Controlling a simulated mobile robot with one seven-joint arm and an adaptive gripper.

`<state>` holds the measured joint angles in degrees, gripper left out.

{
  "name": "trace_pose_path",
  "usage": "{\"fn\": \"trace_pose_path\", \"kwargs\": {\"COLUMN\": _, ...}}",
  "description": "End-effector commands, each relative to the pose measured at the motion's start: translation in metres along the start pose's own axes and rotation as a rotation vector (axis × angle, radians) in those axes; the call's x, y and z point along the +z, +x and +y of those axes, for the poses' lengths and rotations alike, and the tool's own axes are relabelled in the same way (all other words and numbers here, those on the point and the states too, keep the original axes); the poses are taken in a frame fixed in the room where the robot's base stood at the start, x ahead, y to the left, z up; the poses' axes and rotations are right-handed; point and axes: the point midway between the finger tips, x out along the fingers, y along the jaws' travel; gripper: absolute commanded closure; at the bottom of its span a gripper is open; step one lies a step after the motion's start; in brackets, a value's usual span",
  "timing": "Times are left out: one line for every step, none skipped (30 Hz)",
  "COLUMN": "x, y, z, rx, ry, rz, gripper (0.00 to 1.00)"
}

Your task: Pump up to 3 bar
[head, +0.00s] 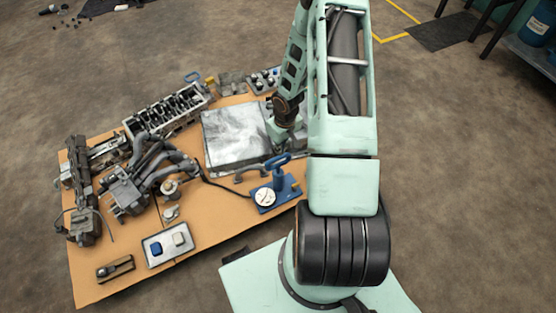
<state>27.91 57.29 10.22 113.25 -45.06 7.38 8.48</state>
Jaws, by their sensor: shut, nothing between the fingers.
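A small blue hand pump (281,180) stands on the front right part of the orange-brown board, with a blue T-handle (279,159) on top. A round white gauge (265,197) sits at its left front; its reading is too small to tell. A dark hose (222,187) runs left from the pump toward the engine parts. My gripper (279,150) is shut and empty, small in the picture, just behind and above the handle; whether it touches the handle I cannot tell. My arm covers the area right of the pump.
The board (215,223) lies on a brown floor. A silver sheet-covered slab (237,137) lies behind the pump. A cylinder head (165,110), grey pipes (160,160) and a tray (168,246) with a blue and a whitish block fill the left. The board's front middle is clear.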

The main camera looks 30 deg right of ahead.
Motion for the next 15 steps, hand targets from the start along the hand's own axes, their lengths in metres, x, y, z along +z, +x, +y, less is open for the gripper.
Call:
{"fn": "trace_pose_path", "kwargs": {"x": 0.001, "y": 0.013, "z": 0.000, "rx": -0.001, "ry": 0.000, "rz": -0.001, "gripper": 1.00}}
{"fn": "trace_pose_path", "kwargs": {"x": 0.001, "y": 0.017, "z": 0.000, "rx": -0.001, "ry": 0.001, "rz": -0.001, "gripper": 1.00}}
{"fn": "trace_pose_path", "kwargs": {"x": 0.001, "y": 0.023, "z": 0.000, "rx": -0.001, "ry": 0.001, "rz": -0.001, "gripper": 1.00}}
{"fn": "trace_pose_path", "kwargs": {"x": 0.001, "y": 0.026, "z": 0.000, "rx": -0.001, "ry": 0.001, "rz": 0.000, "gripper": 1.00}}
{"fn": "trace_pose_path", "kwargs": {"x": 0.001, "y": 0.030, "z": 0.000, "rx": 0.000, "ry": 0.001, "rz": 0.000, "gripper": 1.00}}
{"fn": "trace_pose_path", "kwargs": {"x": 0.000, "y": 0.034, "z": 0.000, "rx": 0.000, "ry": 0.000, "rz": 0.000, "gripper": 1.00}}
{"fn": "trace_pose_path", "kwargs": {"x": 0.000, "y": 0.037, "z": 0.000, "rx": 0.000, "ry": 0.000, "rz": 0.000, "gripper": 1.00}}
{"fn": "trace_pose_path", "kwargs": {"x": 0.000, "y": 0.039, "z": 0.000, "rx": 0.000, "ry": 0.000, "rz": 0.001, "gripper": 1.00}}
{"fn": "trace_pose_path", "kwargs": {"x": 0.000, "y": 0.041, "z": 0.000, "rx": 0.000, "ry": 0.000, "rz": 0.001, "gripper": 1.00}}
{"fn": "trace_pose_path", "kwargs": {"x": 0.000, "y": 0.043, "z": 0.000, "rx": 0.000, "ry": 0.001, "rz": 0.001, "gripper": 1.00}}
{"fn": "trace_pose_path", "kwargs": {"x": 0.000, "y": 0.043, "z": 0.000, "rx": 0.000, "ry": 0.001, "rz": 0.001, "gripper": 1.00}}
{"fn": "trace_pose_path", "kwargs": {"x": 0.000, "y": 0.044, "z": 0.000, "rx": 0.000, "ry": 0.001, "rz": 0.001, "gripper": 1.00}}
{"fn": "trace_pose_path", "kwargs": {"x": 0.000, "y": 0.044, "z": 0.000, "rx": 0.000, "ry": 0.001, "rz": 0.001, "gripper": 1.00}}
{"fn": "trace_pose_path", "kwargs": {"x": 0.000, "y": 0.044, "z": 0.000, "rx": 0.000, "ry": 0.002, "rz": 0.000, "gripper": 1.00}}
{"fn": "trace_pose_path", "kwargs": {"x": 0.000, "y": 0.044, "z": 0.000, "rx": 0.000, "ry": 0.002, "rz": 0.000, "gripper": 1.00}}
